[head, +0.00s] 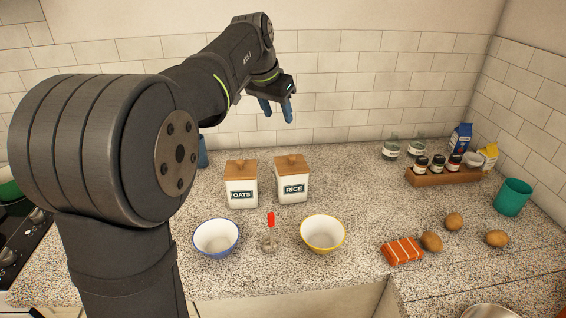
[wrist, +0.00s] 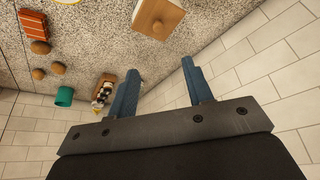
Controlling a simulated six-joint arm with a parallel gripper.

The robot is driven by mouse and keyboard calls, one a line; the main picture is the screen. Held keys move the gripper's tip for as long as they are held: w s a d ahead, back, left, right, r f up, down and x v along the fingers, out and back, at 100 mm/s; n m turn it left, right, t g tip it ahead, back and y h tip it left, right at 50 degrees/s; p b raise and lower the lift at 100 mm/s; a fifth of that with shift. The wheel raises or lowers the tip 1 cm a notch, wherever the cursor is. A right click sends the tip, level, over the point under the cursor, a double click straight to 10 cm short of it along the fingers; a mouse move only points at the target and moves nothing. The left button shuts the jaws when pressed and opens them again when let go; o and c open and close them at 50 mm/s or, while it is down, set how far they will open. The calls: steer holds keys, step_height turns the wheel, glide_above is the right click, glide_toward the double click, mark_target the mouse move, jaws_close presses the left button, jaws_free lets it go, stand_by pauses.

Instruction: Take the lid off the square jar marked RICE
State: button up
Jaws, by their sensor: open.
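The square white jar marked RICE (head: 292,187) stands upright on the speckled counter, with its wooden lid (head: 291,163) on top. A similar square jar marked OATS (head: 241,191) stands just left of it, also with a wooden lid. My gripper (head: 277,111) is open and empty, high above and behind the jars near the tiled wall. In the wrist view my gripper's two blue fingers (wrist: 158,70) are spread apart. A wooden lid with a knob (wrist: 158,16) shows at the top edge there, beyond the fingertips; its jar's label is not visible.
A blue-rimmed bowl (head: 216,237), a red-handled tool (head: 270,232) and a yellow-rimmed bowl (head: 322,233) sit before the jars. Counter right of the RICE jar is clear.

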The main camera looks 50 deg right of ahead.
mark_target(291, 156)
steer(key=x, duration=1.7)
steer(key=shift+s, duration=0.15)
jaws_close()
